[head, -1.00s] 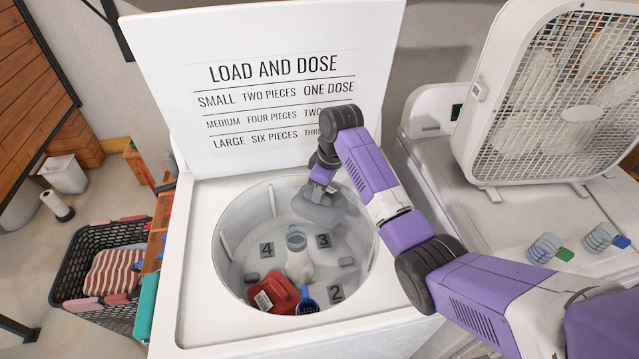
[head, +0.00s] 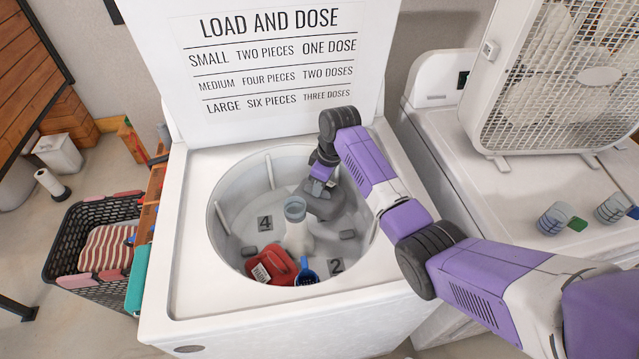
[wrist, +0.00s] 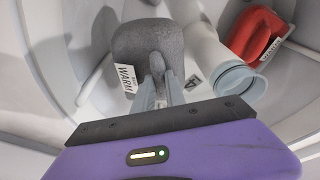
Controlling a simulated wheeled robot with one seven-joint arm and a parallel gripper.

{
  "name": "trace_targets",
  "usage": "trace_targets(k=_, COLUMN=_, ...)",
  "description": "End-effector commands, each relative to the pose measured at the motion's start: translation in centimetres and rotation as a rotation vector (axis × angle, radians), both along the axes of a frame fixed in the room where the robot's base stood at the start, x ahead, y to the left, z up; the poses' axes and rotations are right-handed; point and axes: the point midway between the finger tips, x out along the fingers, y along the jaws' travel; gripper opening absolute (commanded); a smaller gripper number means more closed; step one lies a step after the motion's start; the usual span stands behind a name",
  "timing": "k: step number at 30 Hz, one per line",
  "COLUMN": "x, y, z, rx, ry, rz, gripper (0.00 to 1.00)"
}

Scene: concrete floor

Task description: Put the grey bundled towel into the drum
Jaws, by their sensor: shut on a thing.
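The grey bundled towel (head: 330,201) is inside the open drum (head: 228,215) of the white washer, toward its right side. In the wrist view the towel (wrist: 148,48) shows a white tag reading "WARM". My gripper (head: 318,186) reaches down into the drum and is shut on the towel. In the wrist view the gripper's fingers (wrist: 158,85) pinch a raised knob of grey cloth. I cannot tell whether the towel touches the drum floor.
The drum also holds a white agitator post (head: 296,232), a red item with a label (head: 270,265), a blue scoop (head: 306,275) and number plates (head: 265,223). The open lid (head: 270,120) stands behind. A fan (head: 570,85) and cups (head: 555,217) are on the right machine.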

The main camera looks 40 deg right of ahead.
Motion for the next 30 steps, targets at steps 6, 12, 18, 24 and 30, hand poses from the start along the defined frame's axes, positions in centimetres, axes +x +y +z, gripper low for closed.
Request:
trace_targets(k=6, x=0.0, y=0.0, z=-2.8, rx=0.0, ry=0.0, rz=-0.001, gripper=0.0)
trace_targets(k=12, x=0.1, y=0.0, z=-4.9, rx=0.0, ry=-0.001, rz=0.001, gripper=0.0)
trace_targets(k=18, x=0.0, y=0.0, z=-6.6, rx=0.0, ry=0.0, rz=0.001, gripper=0.0)
trace_targets(k=24, x=0.1, y=0.0, z=-7.5, rx=-0.001, ry=-0.001, rz=0.001, gripper=0.0)
trace_targets(k=30, x=0.1, y=0.0, z=-7.6, rx=-0.001, ry=-0.001, rz=0.001, gripper=0.0)
